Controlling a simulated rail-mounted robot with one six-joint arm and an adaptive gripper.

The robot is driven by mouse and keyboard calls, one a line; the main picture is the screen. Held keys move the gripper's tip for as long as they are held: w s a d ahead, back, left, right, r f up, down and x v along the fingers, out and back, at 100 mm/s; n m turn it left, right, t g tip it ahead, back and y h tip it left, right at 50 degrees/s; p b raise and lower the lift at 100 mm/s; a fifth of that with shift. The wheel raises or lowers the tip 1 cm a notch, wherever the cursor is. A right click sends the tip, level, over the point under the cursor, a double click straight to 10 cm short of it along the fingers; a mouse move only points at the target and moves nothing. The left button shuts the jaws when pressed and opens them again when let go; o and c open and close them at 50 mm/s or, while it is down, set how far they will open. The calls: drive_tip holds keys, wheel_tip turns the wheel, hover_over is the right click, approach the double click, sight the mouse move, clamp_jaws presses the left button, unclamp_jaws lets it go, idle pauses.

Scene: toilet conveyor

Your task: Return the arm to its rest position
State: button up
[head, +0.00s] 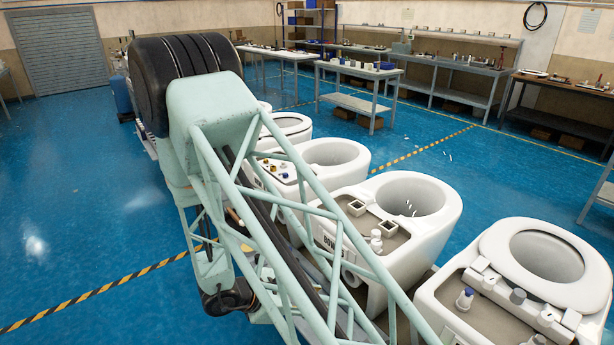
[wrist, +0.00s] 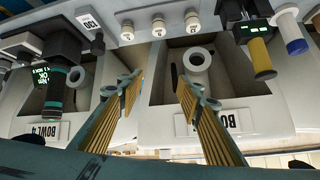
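My gripper (wrist: 159,84) shows in the wrist view. Its two fingers with ribbed yellow-brown pads stand apart, with nothing between the tips. Past the fingers are two white toilet units with grey recesses; one plate (wrist: 48,132) reads "BOWL 4", and the plate on the other (wrist: 215,121) is partly hidden by the right finger. In the head view my pale green lattice arm crosses the foreground and hides part of the toilet row. The gripper itself is not visible there.
White toilets stand in a row, including one with a seat (head: 547,258) and an open bowl (head: 428,233). A panel with white knobs (wrist: 193,27), a black device with a green display (wrist: 250,30) and a dark tool (wrist: 57,88) are near the gripper. Blue floor (head: 90,190) is clear at left.

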drive_tip(key=w+a+r+n+t+y, duration=0.1)
drive_tip(key=w+a+r+y, duration=0.3)
drive_tip(key=r, duration=0.5)
drive_tip(key=w+a+r+n+t+y, duration=0.1)
drive_tip(key=w+a+r+n+y, duration=0.15)
drive_tip(key=w+r, duration=0.45)
drive_tip(key=s+d+r+n+y, duration=0.1)
drive_tip(key=s+r+n+y, duration=0.15)
drive_tip(key=r, duration=0.75)
drive_tip(key=s+r+n+y, duration=0.1)
drive_tip(key=s+r+y, duration=0.2)
drive_tip(key=r, duration=0.7)
drive_tip(key=s+d+r+n, duration=0.1)
drive_tip(key=s+d+r, duration=0.2)
drive_tip(key=s, duration=0.2)
drive_tip(key=s+d+r+n+g, duration=0.1)
drive_tip(key=s+d+r+n, duration=0.15)
drive_tip(key=s, duration=0.25)
drive_tip(key=s+d+r+n, duration=0.1)
drive_tip(key=s+d+r, duration=0.1)
drive_tip(key=s+r, duration=0.3)
drive_tip(key=s+d+n+g+h, duration=0.1)
drive_tip(key=s+d, duration=0.7)
drive_tip(key=s, duration=0.5)
drive_tip(key=s+d+n+g+h, duration=0.1)
drive_tip(key=s+d+n+h, duration=0.1)
drive_tip(key=s+d, duration=0.6)
drive_tip(key=s, duration=0.5)
drive_tip(key=shift+d, duration=0.15)
drive_tip(key=shift+d, duration=0.15)
